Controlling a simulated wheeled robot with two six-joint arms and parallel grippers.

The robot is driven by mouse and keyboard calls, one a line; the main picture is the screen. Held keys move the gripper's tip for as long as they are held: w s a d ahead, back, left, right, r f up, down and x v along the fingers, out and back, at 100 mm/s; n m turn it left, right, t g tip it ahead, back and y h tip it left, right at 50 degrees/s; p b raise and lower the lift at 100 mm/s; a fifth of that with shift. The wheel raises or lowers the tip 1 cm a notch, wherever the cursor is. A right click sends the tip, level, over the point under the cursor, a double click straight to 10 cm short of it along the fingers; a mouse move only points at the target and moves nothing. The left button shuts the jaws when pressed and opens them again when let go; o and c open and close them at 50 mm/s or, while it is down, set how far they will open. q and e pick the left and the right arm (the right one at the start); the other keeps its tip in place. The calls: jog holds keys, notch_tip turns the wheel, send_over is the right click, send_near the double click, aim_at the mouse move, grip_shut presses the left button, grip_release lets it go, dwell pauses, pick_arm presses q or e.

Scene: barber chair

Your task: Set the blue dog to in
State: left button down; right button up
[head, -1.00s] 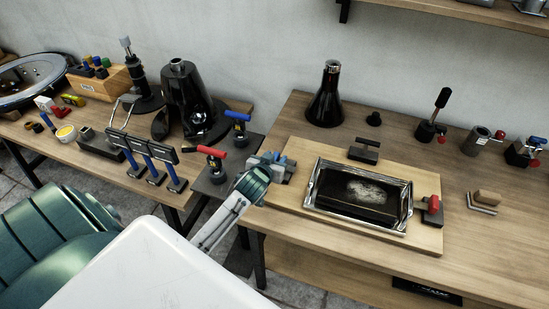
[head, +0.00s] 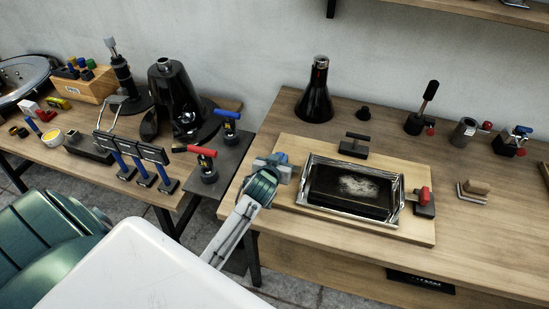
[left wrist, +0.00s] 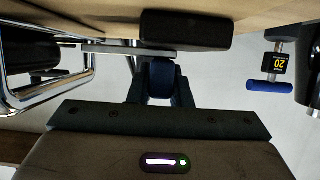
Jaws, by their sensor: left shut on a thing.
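The blue dog (head: 282,158) is at the left edge of the wooden board, beside the metal-framed tray (head: 302,186). My left gripper (head: 273,164) is at it and hides most of it. In the left wrist view, a dark blue piece of the blue dog (left wrist: 160,80) sits between my left gripper's fingers (left wrist: 160,96), which are shut on it. A dark block (left wrist: 185,30) lies just beyond the fingers there. Whether the dog touches the tray frame is hard to tell. My right gripper is not in view.
A red-handled dog (head: 424,197) is at the tray's right side, and a black-handled one (head: 354,146) behind it. A blue T-handle tool (head: 229,127) and a red one (head: 206,163) stand left of the board. The bench's right front is clear.

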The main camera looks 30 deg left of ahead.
pick_arm(q)
jog(key=shift+d, duration=0.1)
jog(key=c, duration=1.3)
grip_release()
jog(key=shift+d, duration=0.1)
jog(key=shift+w+d, duration=0.1)
jog(key=shift+s, duration=0.35)
jog(key=b+v, duration=0.2)
jog(key=v, duration=0.8)
jog(key=shift+d+r+b, duration=0.15)
jog(key=shift+r+b, duration=0.05)
jog(key=shift+b, duration=0.2)
